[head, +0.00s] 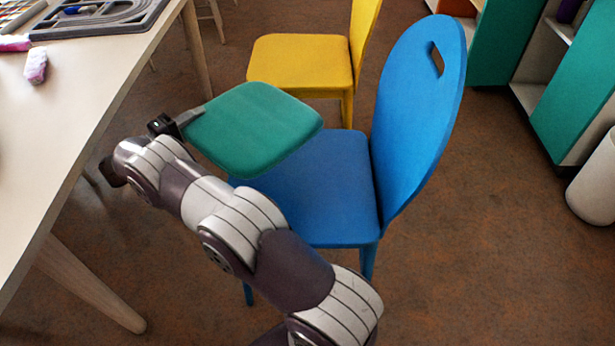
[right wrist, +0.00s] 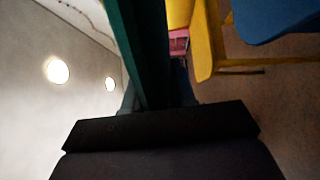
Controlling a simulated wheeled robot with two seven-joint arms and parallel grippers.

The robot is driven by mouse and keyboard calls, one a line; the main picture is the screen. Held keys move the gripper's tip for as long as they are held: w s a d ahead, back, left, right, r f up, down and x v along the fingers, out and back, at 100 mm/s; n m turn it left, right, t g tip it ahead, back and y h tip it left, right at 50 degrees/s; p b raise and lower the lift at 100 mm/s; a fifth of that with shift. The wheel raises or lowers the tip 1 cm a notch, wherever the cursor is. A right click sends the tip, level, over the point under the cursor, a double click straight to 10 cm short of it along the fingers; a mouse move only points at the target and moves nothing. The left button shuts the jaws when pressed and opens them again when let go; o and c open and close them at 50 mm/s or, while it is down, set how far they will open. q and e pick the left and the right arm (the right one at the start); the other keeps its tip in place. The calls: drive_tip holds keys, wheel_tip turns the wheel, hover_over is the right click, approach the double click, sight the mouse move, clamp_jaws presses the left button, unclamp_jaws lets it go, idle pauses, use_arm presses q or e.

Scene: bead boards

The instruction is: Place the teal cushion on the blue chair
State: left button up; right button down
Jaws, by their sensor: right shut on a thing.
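The teal cushion (head: 252,128) is a flat rounded square, held roughly level above the left part of the blue chair's seat in the head view. My right gripper (head: 187,118) is shut on its left edge. The blue chair (head: 335,190) stands at the centre, its tall back (head: 420,110) on the right side. The cushion hides part of the seat. In the right wrist view the cushion (right wrist: 147,50) shows edge-on as a dark teal band, with a blue surface (right wrist: 265,18) at the upper right. My left gripper is not in view.
A pale table (head: 75,120) fills the left side, with a grey tray (head: 100,22) and a pink item (head: 36,66) on it. A yellow chair (head: 300,60) stands just behind the blue one. Shelves with teal panels (head: 575,100) and a white bin (head: 597,185) are at the right.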

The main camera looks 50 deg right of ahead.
sight(211, 142)
drive_tip(key=s, duration=0.2)
drive_tip(key=s+a, duration=0.1)
drive_tip(key=s, duration=0.2)
drive_tip(key=s+f, duration=0.1)
drive_tip(key=s, duration=0.1)
drive_tip(key=shift+s+a+p, duration=0.25)
drive_tip(key=shift+s+p, duration=0.1)
drive_tip(key=s+f+g, duration=0.1)
drive_tip(key=s+f, duration=0.2)
drive_tip(key=s, duration=0.7)
drive_tip(key=w+a+f+b, duration=0.5)
drive_tip(key=w+f+b, duration=0.4)
drive_tip(key=f+b, duration=0.1)
drive_tip(key=shift+w+a+f+b, duration=0.25)
drive_tip(key=shift+w+f+b, duration=0.1)
drive_tip(key=shift+f, duration=0.3)
drive_tip(key=c, duration=0.9)
unclamp_jaws()
drive_tip(key=shift+f, duration=0.1)
drive_tip(key=shift+c, duration=0.2)
